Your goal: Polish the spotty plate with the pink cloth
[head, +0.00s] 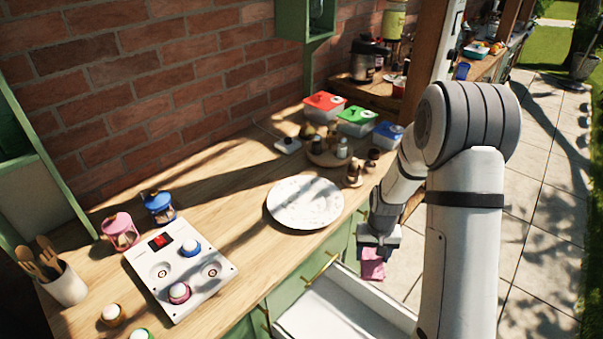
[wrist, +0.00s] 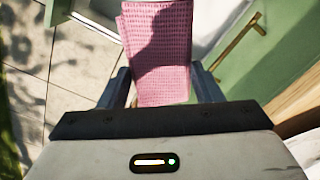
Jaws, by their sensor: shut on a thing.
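The spotty plate (head: 305,203) lies flat on the wooden counter, white with darker speckles and partly in shadow. My gripper (head: 372,252) is to the right of the plate, off the counter's front edge and beside the open drawer. It is shut on the pink cloth (head: 373,267), which hangs below the jaws. In the wrist view the pink cloth (wrist: 158,50) shows a waffle weave and sits between the two fingers (wrist: 160,88). The plate is not in the wrist view.
An open white drawer (head: 335,310) juts out below the counter (head: 240,225). A white device with egg cups (head: 180,268) stands left of the plate.

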